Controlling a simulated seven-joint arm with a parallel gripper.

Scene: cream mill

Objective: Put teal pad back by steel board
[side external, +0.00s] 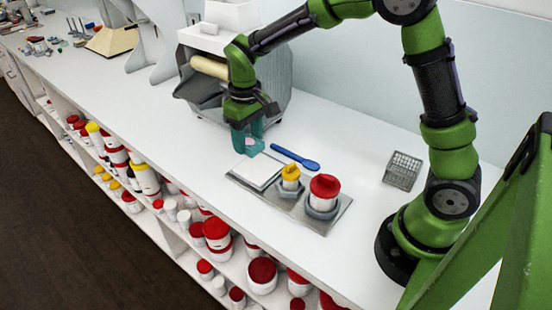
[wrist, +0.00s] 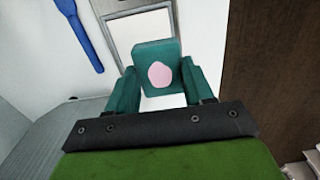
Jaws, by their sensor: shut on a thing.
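The teal pad (wrist: 157,66), a small block with a pink spot on its face, is between the two teal fingers of my gripper (wrist: 158,86) in the wrist view. My gripper (side external: 248,142) is shut on it and holds it just behind the left end of the steel board (side external: 325,226) in the side view. There the pad (side external: 253,148) is small and partly hidden by the fingers. The board lies flat on the counter and carries a white square, a yellow-topped jar and a red-topped jar. I cannot tell whether the pad touches the counter.
A blue spatula (side external: 295,157) lies behind the board. A grey mill with a cream roller (side external: 210,68) stands behind my gripper. A wire basket (side external: 402,170) stands to the right. Shelves of red-lidded jars (side external: 216,232) run below the counter's front edge. Counter left of the board is clear.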

